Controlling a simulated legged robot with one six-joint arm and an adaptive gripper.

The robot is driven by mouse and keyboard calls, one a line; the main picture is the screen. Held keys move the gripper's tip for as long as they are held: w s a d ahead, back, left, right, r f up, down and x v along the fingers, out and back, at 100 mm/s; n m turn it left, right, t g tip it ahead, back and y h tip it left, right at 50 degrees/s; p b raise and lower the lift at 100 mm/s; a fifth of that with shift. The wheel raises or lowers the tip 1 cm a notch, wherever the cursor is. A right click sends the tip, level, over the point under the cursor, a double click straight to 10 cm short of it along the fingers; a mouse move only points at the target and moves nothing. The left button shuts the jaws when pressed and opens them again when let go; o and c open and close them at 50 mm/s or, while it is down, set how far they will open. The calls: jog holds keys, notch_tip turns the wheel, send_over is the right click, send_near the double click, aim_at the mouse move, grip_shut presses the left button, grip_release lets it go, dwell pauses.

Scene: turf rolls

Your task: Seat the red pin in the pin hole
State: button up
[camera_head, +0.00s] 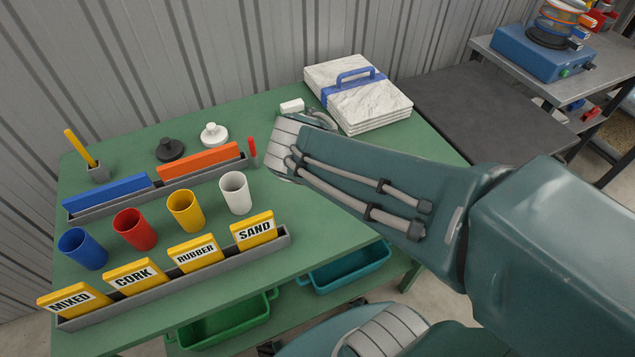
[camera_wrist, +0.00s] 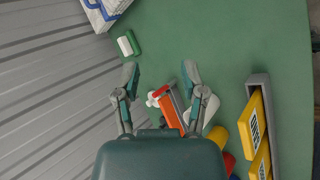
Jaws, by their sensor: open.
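The red pin (camera_head: 252,151) stands roughly upright at the right end of the grey rack that holds the blue and orange bars. It also shows in the wrist view (camera_wrist: 161,90), between and a little below my fingertips. My gripper (camera_wrist: 160,74) is open and empty above the table, its two fingers spread to either side of the pin. In the head view the gripper is mostly hidden behind my arm. The pin hole cannot be made out. I cannot tell whether the pin's foot is in a hole or beside the rack.
The orange bar (camera_head: 199,159), blue bar (camera_head: 107,193) and white knobbed weight (camera_head: 214,135) lie left of the pin. A white cup (camera_head: 235,193) stands in front. A white block (camera_head: 292,106) and stacked slabs (camera_head: 357,97) are at the back. The green table's right side (camera_head: 429,143) has free room.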

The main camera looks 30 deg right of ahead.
jog(key=s+a+r+m+g+y, duration=0.1)
jog(key=s+a+r+m+y, duration=0.1)
jog(key=s+a+m+y, duration=0.3)
jog(key=s+m, duration=0.4)
jog(key=m, duration=0.2)
jog(key=shift+a+r+y, duration=0.2)
jog(key=shift+r+y, duration=0.1)
jog(key=shift+a+m, duration=0.2)
jog(key=shift+m, duration=0.1)
jog(key=shift+c, duration=1.1)
jog(key=m+g+h, duration=0.1)
jog(key=m, duration=0.2)
send_over(251, 143)
jog(key=s, duration=0.3)
notch_tip(251, 143, down, 8)
jog(key=x, duration=0.5)
jog(key=shift+w+a+f, duration=0.15)
jog(key=shift+a+f, duration=0.05)
jog(key=shift+a, duration=0.05)
jog(key=shift+s+a+x, duration=0.1)
jog(key=shift+a+x, duration=0.05)
jog(key=shift+x, duration=1.15)
jog(key=shift+s+a+x, duration=0.1)
jog(key=shift+x, duration=1.15)
